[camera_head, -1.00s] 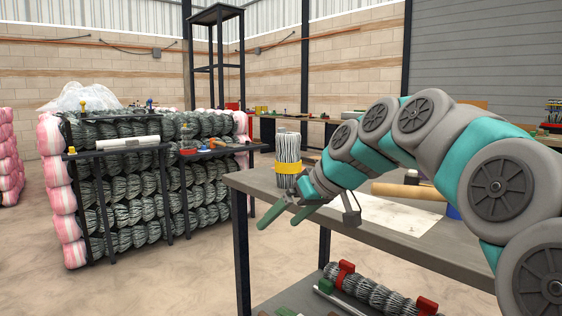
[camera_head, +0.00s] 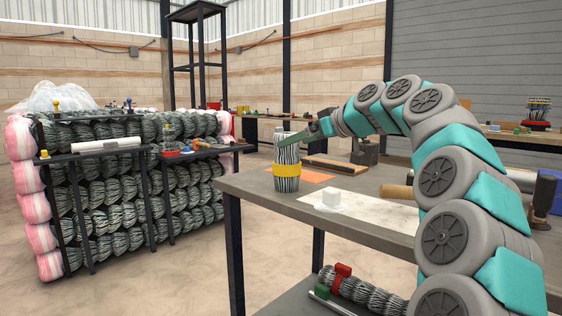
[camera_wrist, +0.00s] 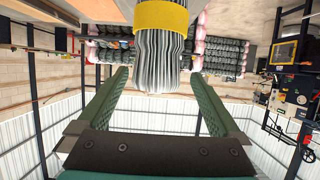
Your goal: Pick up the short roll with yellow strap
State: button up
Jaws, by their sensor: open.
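The short roll with yellow strap (camera_head: 287,171) stands upright on the grey workbench (camera_head: 262,208), near its left end. It is a bundle of grey wire with a yellow band around its middle. My gripper (camera_head: 300,137) is at the roll's upper part in the head view, coming from the right. In the wrist view the roll (camera_wrist: 160,52) appears upside down, with its top end between the tips of my open green fingers (camera_wrist: 158,88). A gap shows on both sides of the roll, so the fingers do not appear to touch it.
An orange sheet (camera_head: 312,175) lies beside the roll. A rack of wire rolls (camera_head: 120,190) stands at left.

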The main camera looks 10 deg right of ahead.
jog(key=shift+r+p+x, duration=0.1)
jog(key=shift+p+x, duration=0.2)
jog(key=shift+x, duration=1.75)
jog(key=shift+r+p+x, duration=0.15)
jog(key=shift+p+x, duration=0.1)
jog(key=shift+x, duration=1.75)
jog(key=shift+w+d, duration=0.1)
jog(key=shift+w, duration=0.05)
grip_shut()
